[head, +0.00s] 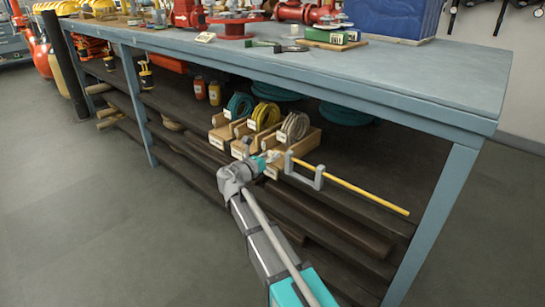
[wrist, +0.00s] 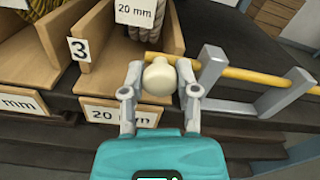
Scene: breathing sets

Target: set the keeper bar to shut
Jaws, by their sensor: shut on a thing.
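The keeper bar is a yellow rod (head: 365,195) along the front of the shelf, right of the rope bins; it also shows in the wrist view (wrist: 255,77). It passes through a grey bracket with two uprights (head: 318,179), seen larger in the wrist view (wrist: 285,97). A cream knob (wrist: 159,77) is at its left end. My gripper (wrist: 159,82) is shut on this knob, with a finger on each side. In the head view my gripper (head: 270,157) is at the rod's left end. The rod lies mostly right of the bracket, not across the bins.
Wooden bins with teal (head: 239,105), yellow (head: 264,115) and beige (head: 294,127) coils stand left of the bar. A label with 3 (wrist: 78,49) is on a bin divider. The bench top (head: 430,75) overhangs the shelf; a blue leg (head: 435,220) stands at right. Floor in front is clear.

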